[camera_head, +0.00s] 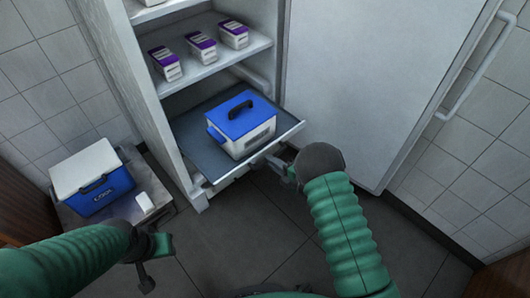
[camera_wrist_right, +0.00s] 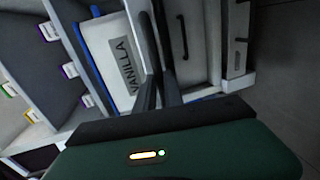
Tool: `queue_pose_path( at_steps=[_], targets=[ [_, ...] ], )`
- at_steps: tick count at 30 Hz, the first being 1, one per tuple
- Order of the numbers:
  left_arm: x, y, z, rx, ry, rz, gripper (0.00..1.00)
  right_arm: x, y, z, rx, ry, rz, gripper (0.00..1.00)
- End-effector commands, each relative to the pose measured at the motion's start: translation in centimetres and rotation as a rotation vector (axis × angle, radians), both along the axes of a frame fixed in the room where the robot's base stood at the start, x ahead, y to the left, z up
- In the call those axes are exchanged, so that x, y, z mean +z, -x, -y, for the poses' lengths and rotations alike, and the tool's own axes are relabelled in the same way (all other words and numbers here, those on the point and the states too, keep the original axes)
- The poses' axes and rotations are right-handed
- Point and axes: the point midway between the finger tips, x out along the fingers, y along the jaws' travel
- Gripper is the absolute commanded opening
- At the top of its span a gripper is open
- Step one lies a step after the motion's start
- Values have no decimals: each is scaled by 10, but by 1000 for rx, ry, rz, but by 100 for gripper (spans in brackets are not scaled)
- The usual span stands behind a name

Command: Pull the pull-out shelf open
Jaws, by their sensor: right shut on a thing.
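The pull-out shelf (camera_head: 198,150) is a dark grey tray sticking out of the open white cabinet. A white container with a blue lid and black handle (camera_head: 240,128) stands on it; its VANILLA label shows in the right wrist view (camera_wrist_right: 120,62). My right gripper (camera_head: 274,163) is at the shelf's front edge, shut on its handle; the dark fingers (camera_wrist_right: 158,85) hide most of the grip. My left gripper (camera_head: 150,262) is low at the left, away from the shelf; its jaw opening is unclear.
The open cabinet door (camera_head: 365,85) is at the right. A blue cooler with a white lid (camera_head: 95,180) sits on a low stand at the left. The floor before the shelf is clear.

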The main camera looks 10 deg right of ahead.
Motion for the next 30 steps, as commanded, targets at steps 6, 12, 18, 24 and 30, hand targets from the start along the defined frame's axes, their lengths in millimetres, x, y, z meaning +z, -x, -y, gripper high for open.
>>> queue_pose_path(
  at_steps=[6,12,18,24,30],
  targets=[
    [5,0,0,0,0,0,36,-3,14,7,2,3,-10,0],
    [5,0,0,0,0,0,36,-4,16,8,2,2,-9,0],
    [5,0,0,0,0,0,36,-4,16,8,2,3,-10,14],
    [5,0,0,0,0,0,36,-3,15,7,2,2,-6,34],
    [6,0,0,0,0,0,36,-1,15,7,2,1,-2,34]
  ],
)
